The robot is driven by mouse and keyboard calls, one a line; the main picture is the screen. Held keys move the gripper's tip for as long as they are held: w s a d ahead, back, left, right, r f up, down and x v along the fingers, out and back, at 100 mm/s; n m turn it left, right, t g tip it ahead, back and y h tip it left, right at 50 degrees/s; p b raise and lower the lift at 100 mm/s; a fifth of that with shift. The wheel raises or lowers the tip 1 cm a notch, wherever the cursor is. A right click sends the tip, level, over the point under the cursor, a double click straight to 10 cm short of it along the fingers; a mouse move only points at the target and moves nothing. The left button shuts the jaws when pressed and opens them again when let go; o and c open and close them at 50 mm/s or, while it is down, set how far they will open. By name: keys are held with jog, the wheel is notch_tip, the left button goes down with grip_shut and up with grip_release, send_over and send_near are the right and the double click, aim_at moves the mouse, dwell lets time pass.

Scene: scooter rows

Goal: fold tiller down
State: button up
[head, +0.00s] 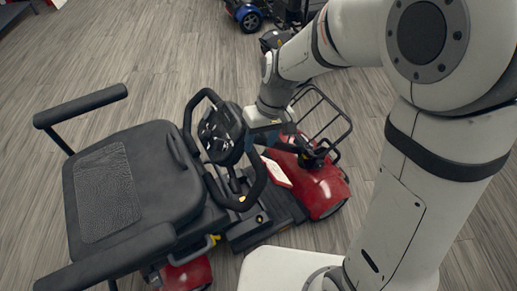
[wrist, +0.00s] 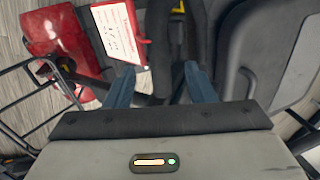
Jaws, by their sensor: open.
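The scooter's tiller (head: 222,135), with a black loop handlebar and a control panel, stands raised between the seat and the front basket. My gripper (head: 262,142) is beside the tiller head on its basket side, pointing down. In the wrist view my gripper (wrist: 163,78) shows two blue fingers spread apart, with dark parts of the scooter below and between them. I cannot tell whether the fingers touch the tiller. A white tag with red print (wrist: 120,33) lies near the left finger. The tiller's lower joint is mostly hidden.
The black seat (head: 130,185) with armrests fills the left. A wire basket (head: 322,122) stands over the red front body (head: 318,190), close to my wrist. Other scooters (head: 248,15) are at the back. The wood floor (head: 150,50) is clear at upper left.

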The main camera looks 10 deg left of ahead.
aim_at(256, 157)
jog(key=b+x, duration=0.1)
jog(key=x, duration=0.5)
jog(key=shift+f, duration=0.25)
grip_shut()
dwell(0.3)
